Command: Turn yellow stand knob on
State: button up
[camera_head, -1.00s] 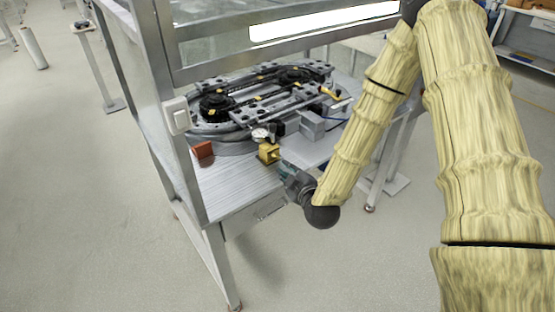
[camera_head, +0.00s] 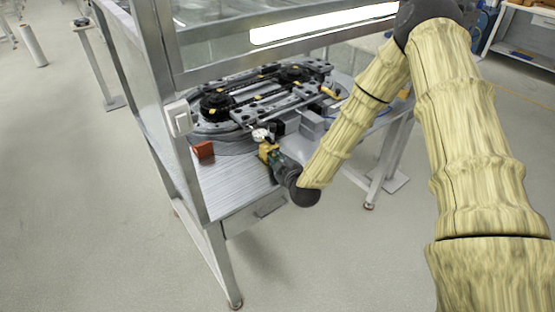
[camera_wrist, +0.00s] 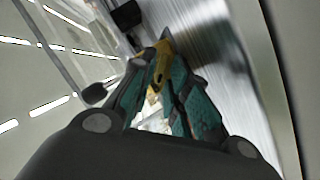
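The yellow stand (camera_head: 265,149) is a small block near the front edge of the table, with a round gauge beside it. My gripper (camera_head: 274,160) is right at its near side and hides part of it. In the wrist view, the teal fingers of my gripper (camera_wrist: 158,72) are apart, with yellow stand (camera_wrist: 161,58) parts between and beyond their tips. Whether the fingers press on it I cannot tell. The knob itself cannot be made out clearly.
An orange-red block (camera_head: 203,150) lies on the table (camera_head: 228,188) left of the stand. The ring track (camera_head: 225,105) lies behind. A metal frame post with a white switch (camera_head: 180,117) stands at the left. The tabletop between block and front edge is clear.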

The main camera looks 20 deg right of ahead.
grip_shut()
